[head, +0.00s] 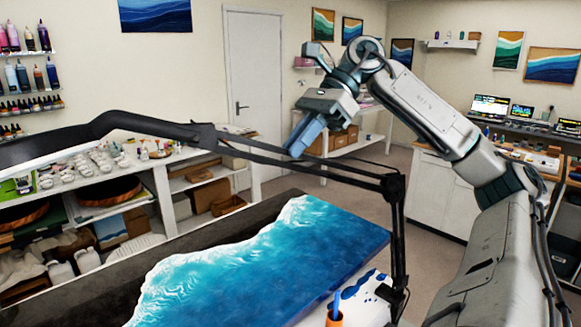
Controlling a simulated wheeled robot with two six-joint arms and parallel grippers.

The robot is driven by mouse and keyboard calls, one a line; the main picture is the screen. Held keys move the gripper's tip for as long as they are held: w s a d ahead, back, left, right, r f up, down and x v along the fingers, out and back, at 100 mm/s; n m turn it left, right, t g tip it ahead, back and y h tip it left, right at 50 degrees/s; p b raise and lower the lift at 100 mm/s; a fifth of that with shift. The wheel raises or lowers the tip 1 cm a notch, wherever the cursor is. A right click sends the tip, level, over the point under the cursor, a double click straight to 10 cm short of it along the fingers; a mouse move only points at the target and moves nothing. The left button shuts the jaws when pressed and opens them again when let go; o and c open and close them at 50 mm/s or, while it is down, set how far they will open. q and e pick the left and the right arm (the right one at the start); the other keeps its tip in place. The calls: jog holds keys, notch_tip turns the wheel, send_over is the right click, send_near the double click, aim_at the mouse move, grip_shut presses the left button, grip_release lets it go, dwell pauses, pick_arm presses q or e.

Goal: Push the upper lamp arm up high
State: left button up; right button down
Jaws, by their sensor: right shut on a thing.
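The black desk lamp stands at the right edge of the resin table. Its lower post (400,235) rises nearly upright to an elbow joint (393,186). The upper lamp arm (345,174) runs from that elbow to the left, sloping slightly up, to the dark lamp head (150,124), which reaches out of the picture at left. My left gripper is not in view.
A blue-and-white wave resin panel (270,265) lies on the dark table below the lamp arm. An orange cup (334,319) stands near the lamp's base. White shelving (160,190) stands behind. The space above the lamp arm, left of my right arm, looks clear.

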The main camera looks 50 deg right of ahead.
jog(key=r, duration=0.1)
jog(key=d+r, duration=0.1)
jog(key=y, duration=0.1)
jog(key=shift+s+d+r+t, duration=0.25)
jog(key=shift+s+r+t, duration=0.05)
jog(key=shift+s+r, duration=0.1)
jog(key=shift+s+d+r+y+b, duration=0.15)
jog(key=shift+d+r+y+b, duration=0.15)
jog(key=shift+d+r+y, duration=0.25)
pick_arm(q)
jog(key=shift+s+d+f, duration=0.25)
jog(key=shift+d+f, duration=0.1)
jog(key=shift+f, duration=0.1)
pick_arm(e)
jog(key=shift+a, duration=0.1)
jog(key=c, duration=1.5)
grip_release()
jog(key=shift+o, duration=0.2)
jog(key=shift+r, duration=0.1)
